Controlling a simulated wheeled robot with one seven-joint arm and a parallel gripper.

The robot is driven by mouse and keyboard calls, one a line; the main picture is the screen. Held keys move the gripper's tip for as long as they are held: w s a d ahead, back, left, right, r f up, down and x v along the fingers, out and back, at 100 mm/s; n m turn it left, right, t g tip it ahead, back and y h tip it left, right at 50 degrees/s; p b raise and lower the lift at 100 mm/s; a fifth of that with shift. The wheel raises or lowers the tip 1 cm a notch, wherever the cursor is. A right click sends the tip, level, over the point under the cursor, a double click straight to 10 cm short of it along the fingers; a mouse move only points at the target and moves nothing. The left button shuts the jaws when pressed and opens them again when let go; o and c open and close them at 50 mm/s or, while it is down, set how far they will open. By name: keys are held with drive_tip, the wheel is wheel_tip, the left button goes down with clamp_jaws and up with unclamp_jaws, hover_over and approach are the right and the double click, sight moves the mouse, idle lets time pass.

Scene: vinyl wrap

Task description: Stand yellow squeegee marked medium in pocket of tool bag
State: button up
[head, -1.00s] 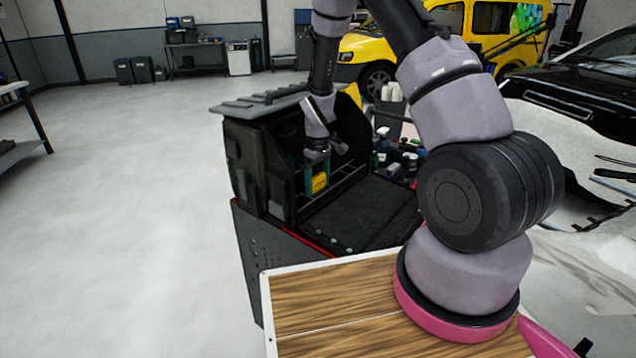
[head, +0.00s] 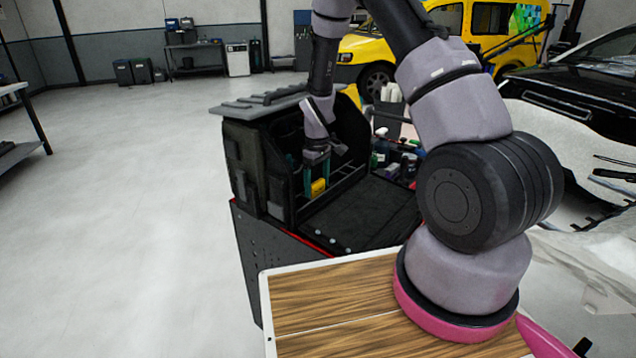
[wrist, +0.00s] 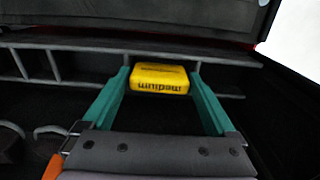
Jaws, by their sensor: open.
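The yellow squeegee (head: 318,187) marked "medium" stands inside the black tool bag (head: 245,170). In the wrist view, the squeegee (wrist: 160,78) shows its yellow face, with the word upside down. My gripper (head: 317,178) reaches down into the bag and is open. In the wrist view, its teal fingers (wrist: 160,88) are on either side of the squeegee, with a gap visible on each side. A grey divider rail with pocket slots (wrist: 90,62) runs close by the squeegee. The squeegee's lower part is hidden, so I cannot tell how deep it sits in a pocket.
Bottles (head: 400,160) stand to the right of the bag. A wooden-topped surface (head: 330,300) is in front. An orange item (wrist: 53,167) shows at the lower left of the wrist view.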

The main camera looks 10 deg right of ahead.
drive_tip(key=shift+s+a+f, duration=0.15)
drive_tip(key=shift+s+f, duration=0.25)
drive_tip(key=shift+f, duration=0.1)
drive_tip(key=shift+w+r, duration=0.1)
drive_tip(key=shift+r, duration=0.25)
wheel_tip(320, 180, up, 23)
drive_tip(key=s+d+m+t, duration=0.2)
drive_tip(key=s+m, duration=0.1)
drive_tip(key=s+d+r+m+t+y, duration=0.1)
drive_tip(key=s+r+m, duration=0.3)
drive_tip(key=s+r, duration=0.5)
drive_tip(key=s+d+r+m+t+y, duration=0.1)
drive_tip(key=s+r+m+t, duration=0.3)
drive_tip(key=s+r, duration=0.5)
drive_tip(key=s+d, duration=0.1)
drive_tip(key=s, duration=0.2)
drive_tip(key=shift+s+d+r+m, duration=0.35)
drive_tip(key=shift+d+m, duration=0.05)
